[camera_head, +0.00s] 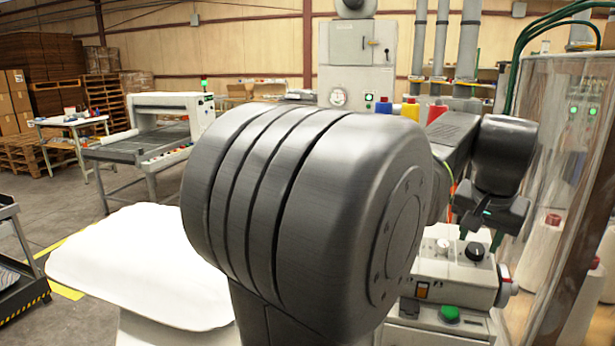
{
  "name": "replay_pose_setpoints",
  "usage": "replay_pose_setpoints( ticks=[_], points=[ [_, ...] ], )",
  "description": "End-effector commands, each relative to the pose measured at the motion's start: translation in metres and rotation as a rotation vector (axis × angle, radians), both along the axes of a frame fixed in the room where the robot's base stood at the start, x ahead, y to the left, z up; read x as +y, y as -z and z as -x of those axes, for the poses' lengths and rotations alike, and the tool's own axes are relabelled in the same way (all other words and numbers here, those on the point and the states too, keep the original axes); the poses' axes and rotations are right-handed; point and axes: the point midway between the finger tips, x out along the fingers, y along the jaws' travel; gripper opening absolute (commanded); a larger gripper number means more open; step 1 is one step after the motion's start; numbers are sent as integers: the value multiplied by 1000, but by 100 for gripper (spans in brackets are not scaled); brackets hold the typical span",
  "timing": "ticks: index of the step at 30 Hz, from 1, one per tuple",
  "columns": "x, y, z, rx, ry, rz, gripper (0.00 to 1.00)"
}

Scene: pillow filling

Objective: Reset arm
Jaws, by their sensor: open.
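My arm fills the middle of the view, with a large dark grey joint close to the camera. My gripper (481,237) hangs at the arm's far end on the right, small and dark, pointing down. It is open, and I see nothing between its fingers. It is above a grey filling machine (443,262) with knobs and a green button. A white pillow (140,268) lies flat at the lower left, apart from the gripper. Its right end is hidden behind my arm.
A clear-walled enclosure (575,150) with white cones stands close on the right. A conveyor machine (160,125) and a small table (72,125) stand at the back left. A dark cart (18,275) is at the left edge. The floor between them is open.

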Motion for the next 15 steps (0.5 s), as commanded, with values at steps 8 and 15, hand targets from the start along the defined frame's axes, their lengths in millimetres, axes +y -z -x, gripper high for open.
replay_pose_setpoints(
  ticks=[8, 15],
  points=[
    [11, -53, 20, -3, 0, 3, 41],
    [20, -97, 37, -3, 0, 3, 41]
  ],
)
